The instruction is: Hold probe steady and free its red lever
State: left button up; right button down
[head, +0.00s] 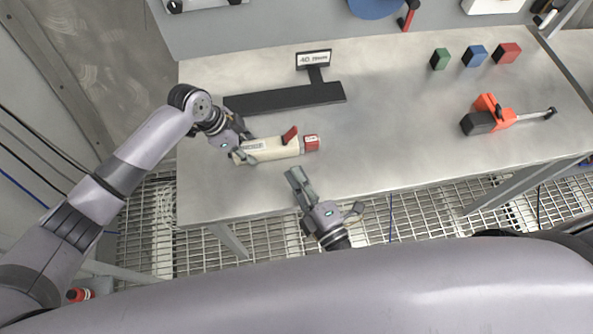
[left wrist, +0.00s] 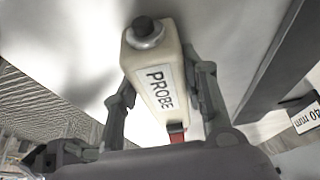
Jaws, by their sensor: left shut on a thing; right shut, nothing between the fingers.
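The probe (head: 275,149) is a cream box lying on the steel table, with a red lever (head: 290,135) standing up from its top and a red end block (head: 311,143). My left gripper (head: 243,151) is shut on the left end of the probe. In the left wrist view the probe (left wrist: 155,75) sits between the fingers, its PROBE label and dark round knob showing, with a bit of red at its far end. My right gripper (head: 294,174) is shut and empty, in front of the probe's right part and apart from it.
A black T-shaped stand with a 40 mm sign (head: 313,59) lies behind the probe. Green (head: 440,59), blue (head: 474,56) and red (head: 506,54) blocks stand at the back right. An orange and black tool (head: 495,115) lies at right. The table's middle is clear.

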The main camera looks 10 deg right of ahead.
pick_arm(q)
jog(key=o, duration=1.4)
